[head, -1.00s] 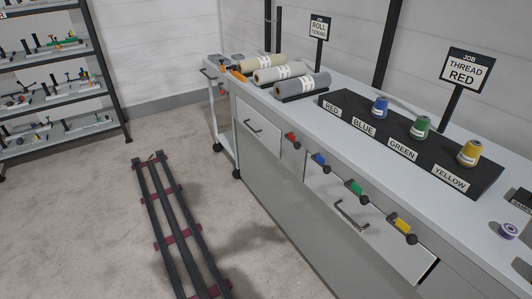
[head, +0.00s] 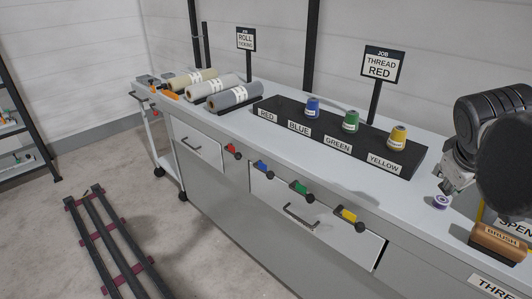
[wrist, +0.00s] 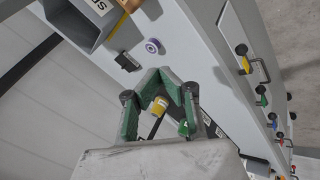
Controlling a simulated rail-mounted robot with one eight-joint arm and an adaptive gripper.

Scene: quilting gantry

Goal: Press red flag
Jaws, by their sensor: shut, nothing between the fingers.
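The red flag (head: 232,151) is a small tab with a dark round knob on the front of the bench, beside the left drawer. It also shows in the wrist view as a small red mark (wrist: 280,138) at the right. Blue (head: 263,167), green (head: 301,187) and yellow (head: 347,214) flags sit in a row to its right. My gripper (wrist: 160,74) is shut and empty, its fingertips together.
A black rack (head: 404,165) holds blue, green and yellow thread cones; its RED place is empty. A purple spool (head: 440,202), a brush (head: 498,242) and rolls (head: 234,97) lie on the bench. Drawer handles (head: 300,217) stick out in front.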

